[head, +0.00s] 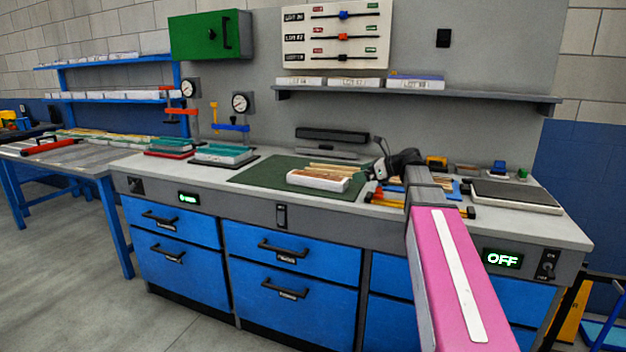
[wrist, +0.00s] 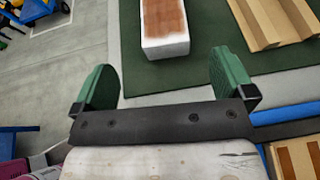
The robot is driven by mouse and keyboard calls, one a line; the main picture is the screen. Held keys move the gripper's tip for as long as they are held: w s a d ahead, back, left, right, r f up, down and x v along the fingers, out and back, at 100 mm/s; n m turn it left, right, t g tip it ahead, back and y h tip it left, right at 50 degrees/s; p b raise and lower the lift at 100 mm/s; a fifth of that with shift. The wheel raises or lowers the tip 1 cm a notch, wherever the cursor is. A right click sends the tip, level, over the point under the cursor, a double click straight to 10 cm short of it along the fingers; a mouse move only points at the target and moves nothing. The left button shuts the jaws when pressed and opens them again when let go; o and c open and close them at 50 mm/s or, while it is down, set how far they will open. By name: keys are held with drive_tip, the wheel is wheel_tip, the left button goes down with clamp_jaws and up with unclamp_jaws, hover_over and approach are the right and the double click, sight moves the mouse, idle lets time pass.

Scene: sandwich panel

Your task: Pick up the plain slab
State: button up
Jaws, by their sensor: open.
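A thick white slab with a brown patch on its top (head: 318,181) lies on the green mat (head: 262,172); it looks the likeliest plain slab, though I cannot tell for sure. In the wrist view the same slab (wrist: 166,40) shows beyond and between the green fingers of my gripper (wrist: 167,78). My gripper is open and empty, apart from the slab. In the head view my gripper (head: 390,165) is at the mat's right side, partly hidden by my own arm. Grooved wooden pieces (wrist: 274,22) lie right of the slab in the wrist view.
Teal-topped blocks (head: 224,153) stand left of the mat. A dark flat plate (head: 516,196) lies at the right end of the bench. Tools and small items crowd the area around my gripper. A shelf (head: 430,94) runs above the bench.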

sight(337, 179)
drive_tip(key=x, duration=1)
drive_tip(key=shift+w+a+f, duration=0.1)
drive_tip(key=shift+w+a, duration=0.15)
drive_tip(key=shift+w, duration=0.1)
drive_tip(key=c, duration=1)
